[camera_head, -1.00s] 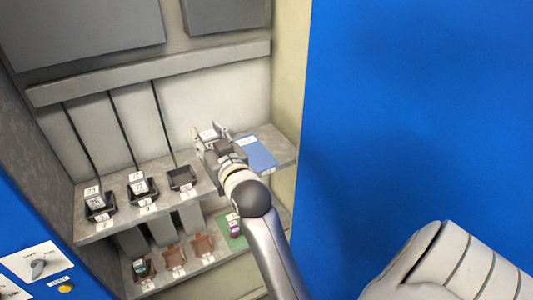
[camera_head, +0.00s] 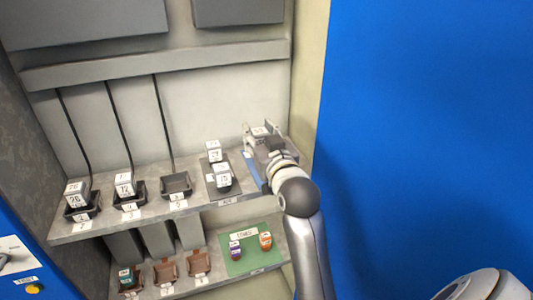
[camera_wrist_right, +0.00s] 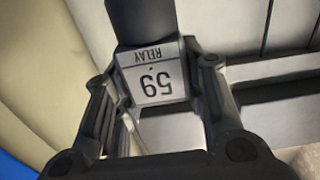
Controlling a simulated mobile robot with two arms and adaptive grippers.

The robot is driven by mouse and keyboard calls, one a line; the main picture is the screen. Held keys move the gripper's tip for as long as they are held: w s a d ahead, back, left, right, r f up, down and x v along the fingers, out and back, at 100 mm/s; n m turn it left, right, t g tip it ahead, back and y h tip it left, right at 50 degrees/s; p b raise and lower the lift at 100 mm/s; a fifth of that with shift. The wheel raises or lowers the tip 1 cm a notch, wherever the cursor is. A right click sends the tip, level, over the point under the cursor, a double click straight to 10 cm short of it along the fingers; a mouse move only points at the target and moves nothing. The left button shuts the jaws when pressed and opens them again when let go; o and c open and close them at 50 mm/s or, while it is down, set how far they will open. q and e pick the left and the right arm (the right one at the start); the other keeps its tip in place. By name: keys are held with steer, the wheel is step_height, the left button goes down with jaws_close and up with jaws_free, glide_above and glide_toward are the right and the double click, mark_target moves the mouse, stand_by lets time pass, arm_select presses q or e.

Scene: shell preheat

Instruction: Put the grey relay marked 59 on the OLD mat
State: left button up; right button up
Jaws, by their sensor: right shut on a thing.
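The grey relay marked 59 (camera_wrist_right: 158,82) is between the fingers of my right gripper (camera_head: 262,140), with its printed face toward the wrist camera. Its pale top (camera_head: 259,131) shows between the fingers in the head view. My right gripper is shut on the relay, at the right end of the upper shelf. A blue mat (camera_head: 250,167) lies under and left of the gripper, mostly hidden by it. Its label is not readable now, so I cannot tell whether it is the OLD mat. Whether the relay touches anything below is hidden. My left gripper is not in view.
Left of the blue mat, a dark mat (camera_head: 209,189) carries two pale relays (camera_head: 222,175). An empty black socket (camera_head: 176,186) and two filled sockets stand farther left. The lower shelf has a green mat (camera_head: 247,262) and brown sockets (camera_head: 198,263). The cabinet side wall is close at right.

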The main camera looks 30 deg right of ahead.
steer(key=w+d+f, duration=0.1)
steer(key=f, duration=0.2)
steer(key=w+d+f, duration=0.2)
steer(key=f, duration=0.1)
steer(key=w+d+f+p, duration=0.1)
steer(key=w+d+f, duration=0.1)
steer(key=f, duration=0.1)
steer(key=shift+d+f, duration=0.1)
steer(key=shift+d, duration=0.1)
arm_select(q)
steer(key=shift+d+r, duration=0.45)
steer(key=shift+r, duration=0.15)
arm_select(e)
steer(key=shift+f, duration=0.4)
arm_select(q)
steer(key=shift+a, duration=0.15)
arm_select(e)
steer(key=o, duration=1)
steer(key=shift+f, duration=0.15)
steer(key=shift+o, duration=0.2)
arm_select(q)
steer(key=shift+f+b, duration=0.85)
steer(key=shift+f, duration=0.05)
arm_select(e)
steer(key=v, duration=1.2)
